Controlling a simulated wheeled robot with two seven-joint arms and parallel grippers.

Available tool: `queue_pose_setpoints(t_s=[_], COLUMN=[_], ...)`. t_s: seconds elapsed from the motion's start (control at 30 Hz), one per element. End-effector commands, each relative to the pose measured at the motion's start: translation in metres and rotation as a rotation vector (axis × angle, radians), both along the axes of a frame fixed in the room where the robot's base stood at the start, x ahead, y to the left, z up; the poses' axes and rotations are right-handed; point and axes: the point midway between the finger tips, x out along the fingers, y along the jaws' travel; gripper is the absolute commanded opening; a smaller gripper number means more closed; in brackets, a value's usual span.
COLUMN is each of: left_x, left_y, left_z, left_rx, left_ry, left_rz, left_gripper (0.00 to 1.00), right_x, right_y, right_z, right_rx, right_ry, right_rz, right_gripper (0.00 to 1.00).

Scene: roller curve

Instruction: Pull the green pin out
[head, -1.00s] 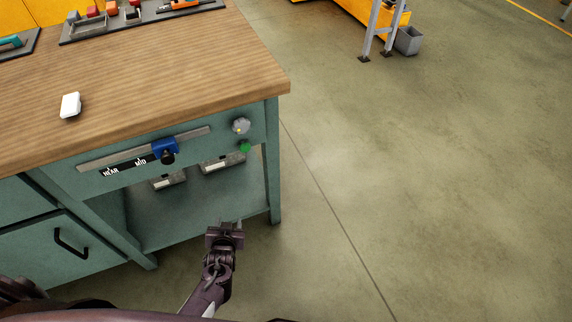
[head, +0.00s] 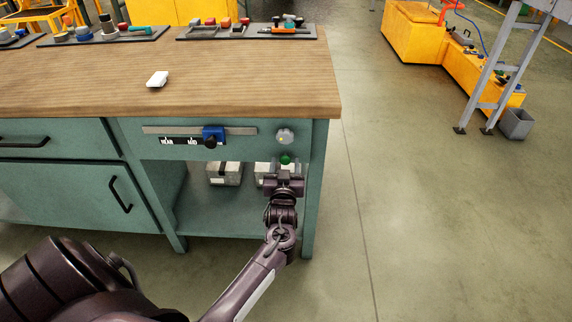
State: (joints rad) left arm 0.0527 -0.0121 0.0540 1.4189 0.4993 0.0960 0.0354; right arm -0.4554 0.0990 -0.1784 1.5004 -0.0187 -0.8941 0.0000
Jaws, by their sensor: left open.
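The green pin (head: 286,159) shows as a small green knob low on the right of the bench's front panel, just under a pale round knob (head: 285,136). My left gripper (head: 286,165) is right in front of and just below the green pin, with its fingers pointing at the bench. It is open, and its fingertips lie close around the lower side of the pin; I cannot tell whether they touch it. A blue slider (head: 213,134) with a black knob sits on a metal rail (head: 170,130) left of the pin. My right gripper is not in view.
The wooden bench top (head: 220,85) holds a white block (head: 157,79) and tool trays (head: 246,32) at the back. Grey boxes (head: 225,175) stand on the open shelf below the panel.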

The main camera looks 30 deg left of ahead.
Motion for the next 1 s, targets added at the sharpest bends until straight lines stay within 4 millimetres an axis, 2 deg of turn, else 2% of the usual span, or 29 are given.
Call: queue_pose_setpoints(t_s=[0.13,0.43,0.8,1.0], left_x=[0.0096,0.0114,0.0112,0.0104], left_y=[0.0069,0.0077,0.0073,0.0067], left_z=[-0.0006,-0.0003,-0.0005,-0.0003], left_rx=[0.000,0.000,0.000,0.000], left_ry=[0.001,0.001,0.001,0.002], left_rz=[0.001,0.000,0.000,0.000], left_gripper=[0.51,0.50,0.02,0.00], right_x=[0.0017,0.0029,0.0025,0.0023], right_y=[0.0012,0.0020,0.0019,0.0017], right_z=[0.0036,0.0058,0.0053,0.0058], right_rx=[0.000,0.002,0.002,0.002], right_ry=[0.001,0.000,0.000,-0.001], right_rz=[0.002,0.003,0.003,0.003], right_gripper=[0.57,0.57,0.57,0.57])
